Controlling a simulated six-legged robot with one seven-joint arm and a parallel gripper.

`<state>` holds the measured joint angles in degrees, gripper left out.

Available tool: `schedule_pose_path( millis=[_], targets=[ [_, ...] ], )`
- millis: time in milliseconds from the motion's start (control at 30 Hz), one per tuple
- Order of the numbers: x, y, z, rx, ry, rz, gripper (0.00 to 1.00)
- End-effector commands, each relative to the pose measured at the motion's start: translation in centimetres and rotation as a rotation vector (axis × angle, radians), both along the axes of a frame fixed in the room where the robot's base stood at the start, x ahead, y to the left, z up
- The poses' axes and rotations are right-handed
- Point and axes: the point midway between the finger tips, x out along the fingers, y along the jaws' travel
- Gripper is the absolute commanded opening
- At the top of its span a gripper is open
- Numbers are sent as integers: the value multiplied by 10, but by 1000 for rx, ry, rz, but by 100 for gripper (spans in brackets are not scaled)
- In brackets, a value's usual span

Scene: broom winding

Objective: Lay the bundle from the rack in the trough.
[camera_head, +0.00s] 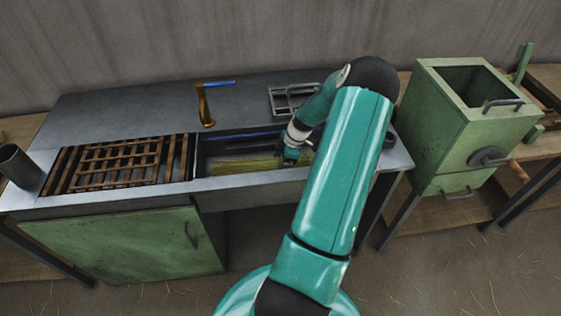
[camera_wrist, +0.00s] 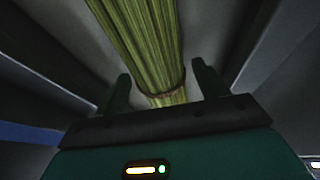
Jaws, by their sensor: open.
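The bundle (camera_head: 243,166) of yellow-green stalks lies lengthwise in the sunken trough (camera_head: 199,165) of the metal bench. My gripper (camera_head: 291,158) is down in the trough at the bundle's right end; my arm hides part of that area. In the wrist view the bundle (camera_wrist: 140,40) runs between the two dark fingers of my gripper (camera_wrist: 162,82). The fingers stand apart, with a gap to the stalks on each side. A thin tie (camera_wrist: 165,92) circles the stalks near the fingers. The slatted wooden rack (camera_head: 118,163) left of the trough holds no bundle.
A brass tap (camera_head: 204,105) with a blue lever stands behind the trough. A wire tray (camera_head: 290,98) lies at the back of the bench. A green box (camera_head: 450,130) with handles stands right of it. A dark cylinder (camera_head: 20,168) is at far left.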

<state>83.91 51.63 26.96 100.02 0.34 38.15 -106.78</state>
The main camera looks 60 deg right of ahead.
Motion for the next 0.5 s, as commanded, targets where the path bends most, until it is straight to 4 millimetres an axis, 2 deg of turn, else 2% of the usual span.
schedule_pose_path(
  millis=[167,500],
  targets=[
    [-5,-6,16,-3,-1,-2,72],
    [-26,-24,85,-5,-1,-3,72]
  ],
)
